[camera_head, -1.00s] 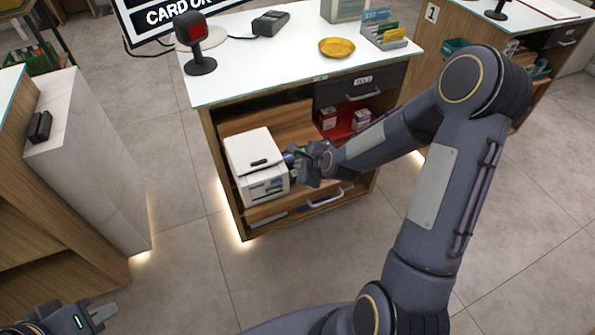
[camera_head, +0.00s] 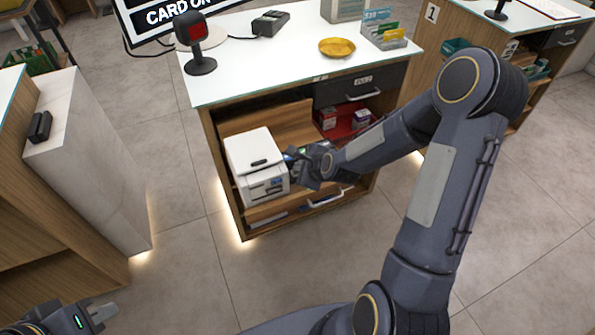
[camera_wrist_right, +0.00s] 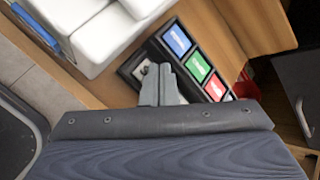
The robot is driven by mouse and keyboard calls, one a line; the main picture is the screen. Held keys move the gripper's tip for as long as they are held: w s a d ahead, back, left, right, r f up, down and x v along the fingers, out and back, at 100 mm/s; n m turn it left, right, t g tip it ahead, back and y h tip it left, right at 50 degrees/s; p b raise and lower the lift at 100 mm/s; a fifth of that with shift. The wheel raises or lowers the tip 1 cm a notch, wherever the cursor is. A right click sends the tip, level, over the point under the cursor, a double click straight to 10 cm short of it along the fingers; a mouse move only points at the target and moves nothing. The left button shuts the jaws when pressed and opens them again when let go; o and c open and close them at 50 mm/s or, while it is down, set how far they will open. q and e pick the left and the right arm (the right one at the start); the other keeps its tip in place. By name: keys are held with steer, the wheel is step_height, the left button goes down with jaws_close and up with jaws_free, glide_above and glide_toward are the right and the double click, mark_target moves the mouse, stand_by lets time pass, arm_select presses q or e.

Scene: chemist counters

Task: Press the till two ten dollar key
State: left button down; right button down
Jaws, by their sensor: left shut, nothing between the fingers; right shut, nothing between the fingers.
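A dark key panel (camera_wrist_right: 133,66) with a row of coloured keys lies on the wooden shelf beside a white printer-like machine (camera_head: 257,165). In the right wrist view I see a blue key (camera_wrist_right: 177,39), a green key (camera_wrist_right: 199,66) and a red key (camera_wrist_right: 215,87); their labels are too small to read. My right gripper (camera_head: 297,166) is shut and empty. In the right wrist view its fingertips (camera_wrist_right: 158,74) are over the panel's near end, beside the blue key, and hide part of the panel. Contact cannot be told. My left gripper (camera_head: 108,312) is shut and empty, low at the left.
The shelf is inside a counter with a white top (camera_head: 275,70). On it stand a red-screened scanner (camera_head: 196,40), a card terminal (camera_head: 270,23), a yellow bowl (camera_head: 337,47) and a card holder (camera_head: 385,38). A drawer (camera_head: 360,88) is above the shelf. Floor in front is clear.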

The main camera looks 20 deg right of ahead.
steer(key=shift+f, duration=0.4)
stand_by(0.3)
steer(key=shift+r, duration=3.4)
